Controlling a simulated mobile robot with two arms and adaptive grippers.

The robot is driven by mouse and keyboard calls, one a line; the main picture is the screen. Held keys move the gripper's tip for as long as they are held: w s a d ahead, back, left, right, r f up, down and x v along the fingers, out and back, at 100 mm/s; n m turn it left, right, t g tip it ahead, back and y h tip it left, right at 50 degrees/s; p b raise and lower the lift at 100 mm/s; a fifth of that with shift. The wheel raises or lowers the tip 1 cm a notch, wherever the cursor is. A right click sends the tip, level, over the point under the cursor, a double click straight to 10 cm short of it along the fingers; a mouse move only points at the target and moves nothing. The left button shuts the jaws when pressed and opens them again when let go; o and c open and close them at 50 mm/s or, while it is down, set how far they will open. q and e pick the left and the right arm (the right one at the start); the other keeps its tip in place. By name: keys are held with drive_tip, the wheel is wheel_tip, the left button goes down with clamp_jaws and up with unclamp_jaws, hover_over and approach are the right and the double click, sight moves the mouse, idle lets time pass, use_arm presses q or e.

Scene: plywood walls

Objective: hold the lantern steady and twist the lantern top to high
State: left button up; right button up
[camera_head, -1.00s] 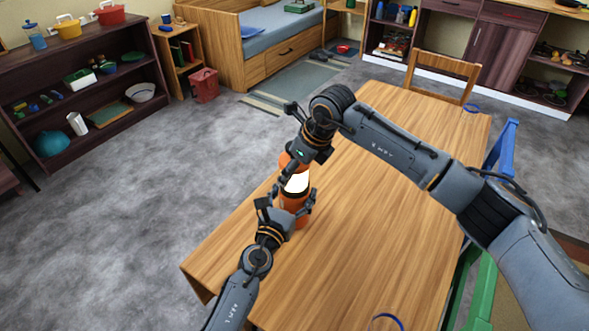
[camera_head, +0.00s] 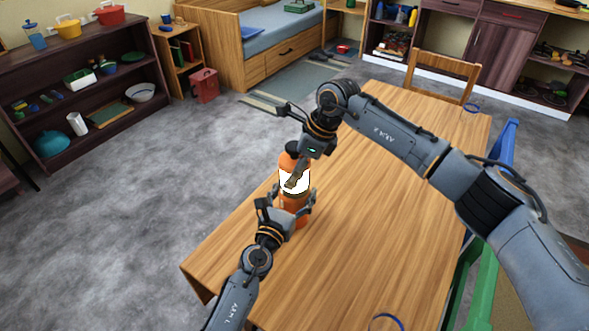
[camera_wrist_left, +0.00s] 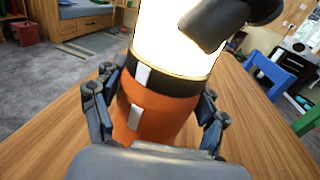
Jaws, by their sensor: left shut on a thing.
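The lantern (camera_head: 294,213) stands upright near the left edge of the wooden table, with an orange base, a glowing white middle and an orange top with a dark cap. My left gripper (camera_head: 291,200) is shut around its base, one finger on each side; the left wrist view shows the orange base (camera_wrist_left: 145,120) between the fingers. My right gripper (camera_head: 289,146) is open beside the lantern top (camera_head: 287,161), its fingers spread wide. One dark finger (camera_wrist_left: 220,22) crosses in front of the glowing part. Whether it touches the lantern I cannot tell.
The table (camera_head: 370,200) is mostly clear, with a blue ring (camera_head: 386,322) at its near edge and another (camera_head: 472,107) at its far end. A wooden chair (camera_head: 445,73) stands beyond, and a blue chair (camera_head: 503,150) is at the right.

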drive_tip(key=shift+w+d+f, duration=0.1)
drive_tip(key=shift+d, duration=0.05)
drive_tip(key=shift+n, duration=0.7)
idle(0.4)
drive_tip(key=o, duration=1.3)
drive_tip(key=v, duration=1.2)
drive_tip(key=shift+w, duration=0.15)
